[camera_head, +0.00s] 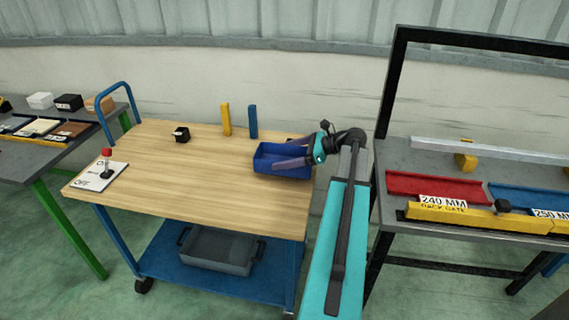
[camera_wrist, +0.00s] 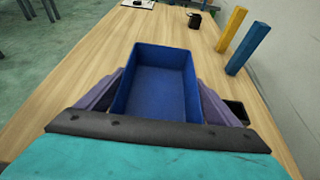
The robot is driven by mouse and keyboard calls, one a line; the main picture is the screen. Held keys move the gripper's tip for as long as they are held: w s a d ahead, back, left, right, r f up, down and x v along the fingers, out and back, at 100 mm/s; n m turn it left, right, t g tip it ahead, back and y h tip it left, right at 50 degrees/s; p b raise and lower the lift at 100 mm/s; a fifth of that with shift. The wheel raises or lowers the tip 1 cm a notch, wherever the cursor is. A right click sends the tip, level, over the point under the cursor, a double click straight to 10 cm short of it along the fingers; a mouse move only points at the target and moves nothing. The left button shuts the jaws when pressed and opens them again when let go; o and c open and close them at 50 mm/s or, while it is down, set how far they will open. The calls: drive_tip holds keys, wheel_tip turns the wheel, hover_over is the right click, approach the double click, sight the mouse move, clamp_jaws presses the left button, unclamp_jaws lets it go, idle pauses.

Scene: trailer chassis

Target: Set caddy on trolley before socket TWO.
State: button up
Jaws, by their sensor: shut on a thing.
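The caddy, an empty open-topped blue box (camera_head: 283,170), is over the right end of the trolley's wooden top (camera_head: 190,185). My gripper (camera_head: 290,155) is shut on it, its purple fingers along two opposite sides. In the wrist view the caddy (camera_wrist: 158,85) sits upright between the fingers (camera_wrist: 160,100). I cannot tell whether its base touches the trolley top. No label reading TWO is legible in either view.
A yellow post (camera_head: 226,120) and a blue post (camera_head: 253,122) stand at the trolley's back edge. A small black box (camera_head: 181,134) and an ON/OFF board with a red-topped lever (camera_head: 106,160) are further left. A grey bin (camera_head: 217,250) sits on the lower shelf.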

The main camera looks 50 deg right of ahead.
drive_tip(key=shift+f, duration=1.7)
drive_tip(key=shift+f, duration=0.1)
drive_tip(key=o, duration=1.2)
drive_tip(key=v, duration=1.2)
drive_tip(key=shift+b, duration=0.35)
